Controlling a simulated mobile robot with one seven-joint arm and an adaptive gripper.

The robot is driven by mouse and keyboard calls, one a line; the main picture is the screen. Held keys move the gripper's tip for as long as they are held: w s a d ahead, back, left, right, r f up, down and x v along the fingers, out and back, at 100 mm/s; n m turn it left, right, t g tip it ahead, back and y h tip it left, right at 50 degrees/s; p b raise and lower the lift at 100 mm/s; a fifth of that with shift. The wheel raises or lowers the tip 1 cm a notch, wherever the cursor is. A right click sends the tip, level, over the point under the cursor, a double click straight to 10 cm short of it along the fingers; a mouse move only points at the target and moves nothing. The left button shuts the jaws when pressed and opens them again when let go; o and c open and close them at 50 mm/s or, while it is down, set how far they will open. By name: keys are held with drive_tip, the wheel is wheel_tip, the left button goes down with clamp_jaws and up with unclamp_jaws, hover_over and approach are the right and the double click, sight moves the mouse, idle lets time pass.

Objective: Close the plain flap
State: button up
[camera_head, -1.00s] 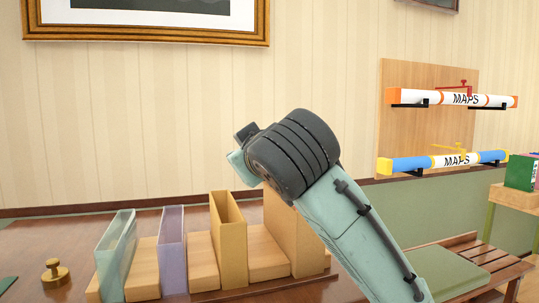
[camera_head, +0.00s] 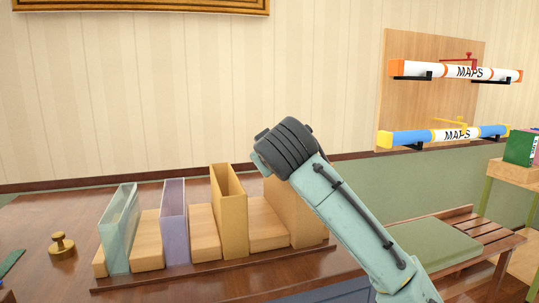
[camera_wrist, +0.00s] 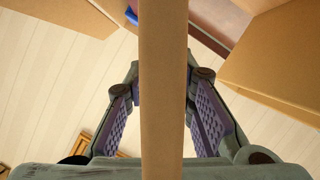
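In the head view, a plain wood-coloured upright holder (camera_head: 303,222) stands at the right end of a row, partly hidden behind my arm. I cannot make out its flap there. My gripper is hidden behind my own wrist in the head view. In the wrist view my gripper (camera_wrist: 164,95) has its fingers spread on both sides of a long tan strip (camera_wrist: 163,60), which runs from top to bottom. The strip looks like a plain panel seen edge-on; whether it is the flap, and whether the fingers touch it, I cannot tell.
Beside it stand a yellow holder (camera_head: 230,215), a purple holder (camera_head: 174,222) and a teal holder (camera_head: 119,230), with wood blocks between. A brass weight (camera_head: 61,246) is at left. Tan panels (camera_wrist: 285,55) flank the gripper. A green-cushioned bench (camera_head: 425,245) is at right.

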drive_tip(key=shift+w, duration=0.1)
drive_tip(key=shift+c, duration=0.5)
clamp_jaws()
